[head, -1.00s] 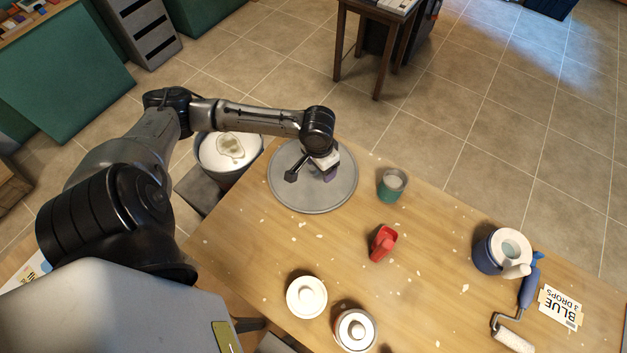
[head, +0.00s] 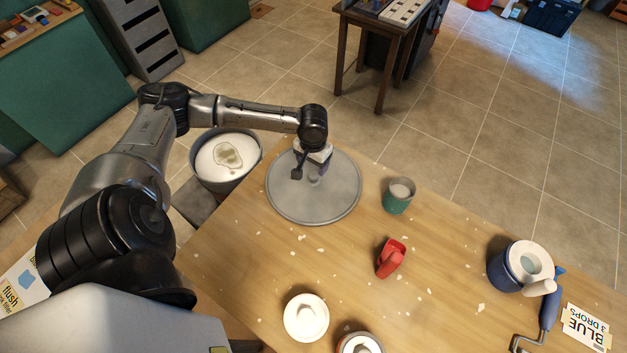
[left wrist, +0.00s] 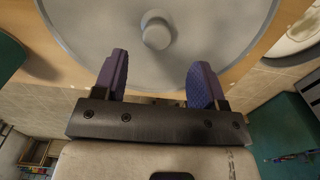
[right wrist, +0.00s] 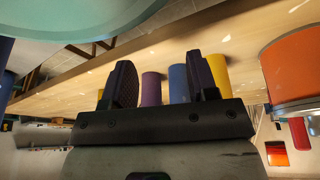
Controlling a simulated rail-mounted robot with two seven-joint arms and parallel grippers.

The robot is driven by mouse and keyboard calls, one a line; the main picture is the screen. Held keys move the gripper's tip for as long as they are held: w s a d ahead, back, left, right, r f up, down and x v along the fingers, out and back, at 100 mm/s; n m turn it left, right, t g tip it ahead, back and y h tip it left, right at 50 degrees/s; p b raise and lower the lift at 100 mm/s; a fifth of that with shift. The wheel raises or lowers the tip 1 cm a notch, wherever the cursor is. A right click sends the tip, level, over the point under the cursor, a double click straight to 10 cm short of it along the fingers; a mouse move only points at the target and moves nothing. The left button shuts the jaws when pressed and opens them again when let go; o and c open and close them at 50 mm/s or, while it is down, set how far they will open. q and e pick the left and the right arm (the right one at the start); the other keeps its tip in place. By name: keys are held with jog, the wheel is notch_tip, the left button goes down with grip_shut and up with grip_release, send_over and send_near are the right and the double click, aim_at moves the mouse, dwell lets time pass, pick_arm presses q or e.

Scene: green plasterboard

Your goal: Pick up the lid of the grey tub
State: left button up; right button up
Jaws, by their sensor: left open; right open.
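The lid is a round grey disc (head: 285,200) with a small knob (head: 314,181), lying flat on the wooden table's far left part. The grey tub (head: 226,178) stands uncovered beyond the table's left edge, with white contents showing. My left gripper (head: 305,168) hangs over the far part of the lid. In the left wrist view its open, empty fingers (left wrist: 158,75) point toward the lid (left wrist: 85,35), with the knob (left wrist: 157,34) ahead between their lines and apart from them. My right gripper (right wrist: 161,76) is open and empty; it is not visible in the head view.
A green cup (head: 398,197) and a red object (head: 391,258) sit right of the lid. White-topped containers (head: 306,317) stand near the front, and a blue pot (head: 522,265) at right. Several coloured cylinders (right wrist: 151,90) show behind the right fingers.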

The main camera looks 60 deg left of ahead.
aim_at(313, 175)
pick_arm(q)
jog(key=shift+d+f+b, duration=0.15)
jog(key=shift+f+b, duration=0.05)
jog(key=shift+f, duration=1.2)
jog(key=shift+d+f+b, duration=0.15)
jog(key=shift+f+b, duration=0.05)
jog(key=shift+f, duration=1.15)
jog(key=shift+c, duration=0.4)
jog(key=c, duration=1)
